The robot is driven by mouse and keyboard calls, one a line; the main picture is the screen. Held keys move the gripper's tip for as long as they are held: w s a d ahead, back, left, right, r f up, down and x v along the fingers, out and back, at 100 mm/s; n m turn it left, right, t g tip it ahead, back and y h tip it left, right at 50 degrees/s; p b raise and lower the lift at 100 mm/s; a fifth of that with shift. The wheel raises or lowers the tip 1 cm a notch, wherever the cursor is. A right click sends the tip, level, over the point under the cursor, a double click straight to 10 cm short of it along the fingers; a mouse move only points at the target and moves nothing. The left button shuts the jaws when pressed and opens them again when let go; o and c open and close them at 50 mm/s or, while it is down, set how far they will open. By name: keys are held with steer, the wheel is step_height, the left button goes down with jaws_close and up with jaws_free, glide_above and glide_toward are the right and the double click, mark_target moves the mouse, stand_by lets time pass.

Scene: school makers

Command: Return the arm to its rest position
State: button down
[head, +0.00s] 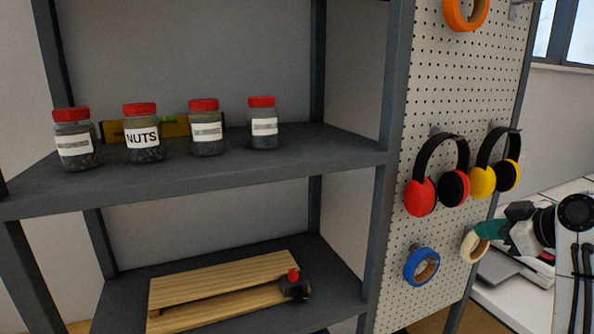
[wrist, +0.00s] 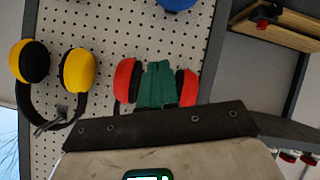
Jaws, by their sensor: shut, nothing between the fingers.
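My gripper (wrist: 157,82) shows in the wrist view with its green fingers together and nothing between them. It lies in front of the red ear defenders (wrist: 125,80) in that view, covering their middle. In the head view my gripper (head: 490,229) is at the right, in front of the pegboard's right edge and just below the yellow ear defenders (head: 482,182). Its green tip overlaps the cream tape roll (head: 470,246) in the picture; I cannot tell whether they touch. My arm runs off the right side of the head view.
A grey shelf unit (head: 345,150) stands left of the pegboard (head: 415,120). It holds several red-lidded jars, one a NUTS jar (head: 143,137), and a wooden piece (head: 215,285) below. Blue tape (head: 414,267) and orange tape (head: 455,18) hang on the pegboard. A white worktop (head: 515,305) is at the right.

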steer(key=s+a+f+m+g, duration=0.25)
steer(key=s+f, duration=0.35)
steer(key=f, duration=0.3)
steer(key=s+a+f+m+g+h, duration=0.1)
steer(key=s+a+f, duration=0.4)
steer(key=f, duration=0.5)
steer(key=s+a+f+m+g, duration=0.2)
steer(key=s+f, duration=0.4)
steer(key=f, duration=0.3)
steer(key=s+f+m+g, duration=0.1)
steer(key=s+f, duration=0.2)
steer(key=s, duration=0.5)
steer(key=s+a+f+m+g+h, duration=0.1)
steer(key=s+f, duration=0.3)
steer(key=s, duration=0.5)
steer(key=s+a+f+m+g+h+b, duration=0.1)
steer(key=s+f+g, duration=0.2)
steer(key=s, duration=0.5)
steer(key=shift+s+f, duration=0.15)
steer(key=shift+f, duration=0.05)
steer(key=c, duration=1.8)
jaws_free()
steer(key=shift+a, duration=0.1)
